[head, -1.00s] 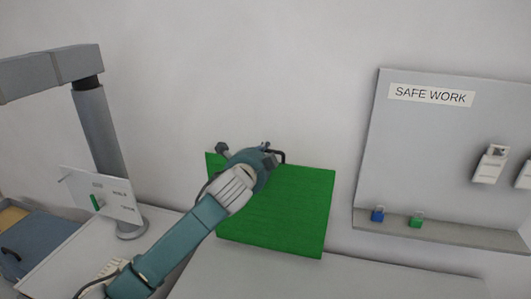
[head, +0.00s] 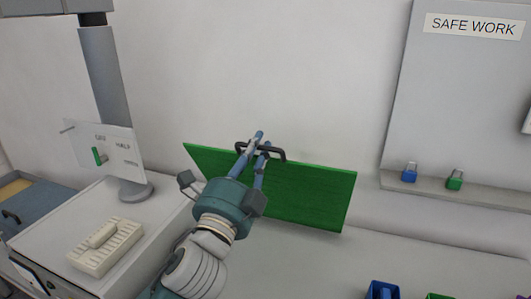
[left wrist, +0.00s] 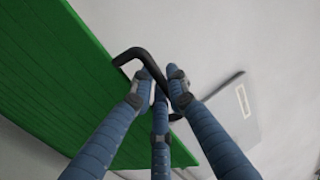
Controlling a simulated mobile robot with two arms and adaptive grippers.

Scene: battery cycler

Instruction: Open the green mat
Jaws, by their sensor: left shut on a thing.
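The green mat (head: 312,195) is a stiff flat panel with a black handle (head: 279,153) near its upper edge. It is raised at a tilt above the white work surface, in front of the wall. My left gripper (head: 261,145) is shut on the handle. In the left wrist view, the blue fingers (left wrist: 160,92) close around the black bar (left wrist: 138,57), with the mat (left wrist: 50,85) to the left. The gripper and wrist hide part of the mat's left half and lower edge. My right gripper is not in view.
A grey "SAFE WORK" board (head: 455,95) with blue (head: 409,173) and green (head: 455,180) padlocks on its ledge stands right. At left are a clear sign panel (head: 118,150), a grey post (head: 105,80) and a cream slotted block (head: 105,247) on a white cabinet. Small bins (head: 383,289) show at the bottom right.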

